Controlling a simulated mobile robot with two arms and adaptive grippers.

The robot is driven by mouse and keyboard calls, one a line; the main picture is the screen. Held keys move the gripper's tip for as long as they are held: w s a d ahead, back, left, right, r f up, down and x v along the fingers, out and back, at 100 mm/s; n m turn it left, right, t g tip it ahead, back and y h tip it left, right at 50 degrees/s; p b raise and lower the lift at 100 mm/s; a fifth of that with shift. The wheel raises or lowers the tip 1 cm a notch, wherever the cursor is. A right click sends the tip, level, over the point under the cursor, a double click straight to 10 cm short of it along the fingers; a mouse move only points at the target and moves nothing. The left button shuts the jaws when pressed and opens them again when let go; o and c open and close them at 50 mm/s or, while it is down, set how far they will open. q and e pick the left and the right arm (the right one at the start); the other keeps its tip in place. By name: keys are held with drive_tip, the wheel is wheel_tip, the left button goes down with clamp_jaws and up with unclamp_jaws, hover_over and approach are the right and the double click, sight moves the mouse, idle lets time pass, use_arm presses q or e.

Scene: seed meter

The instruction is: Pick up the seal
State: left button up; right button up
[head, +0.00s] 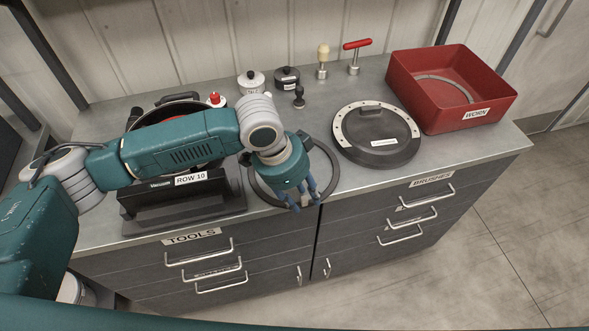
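A thin dark ring, which looks like the seal (335,172), lies flat on the grey counter near its front edge, in the middle of the head view. My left gripper (301,203) reaches over it from the left with blue fingers pointing down at the ring's front part. The wrist and fingers hide some of the ring. I cannot tell whether the fingers touch it or how far apart they are. My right gripper is out of view.
A black round cover with a pale rim (402,150) lies right of the ring. A red bin labelled WORN (436,111) holds a grey ring (446,81). The ROW 10 unit (190,200) stands left, partly behind my arm. Small pots and red- and cream-handled tools stand at the back.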

use_arm(q)
clamp_jaws()
drive_tip(key=shift+r, duration=0.1)
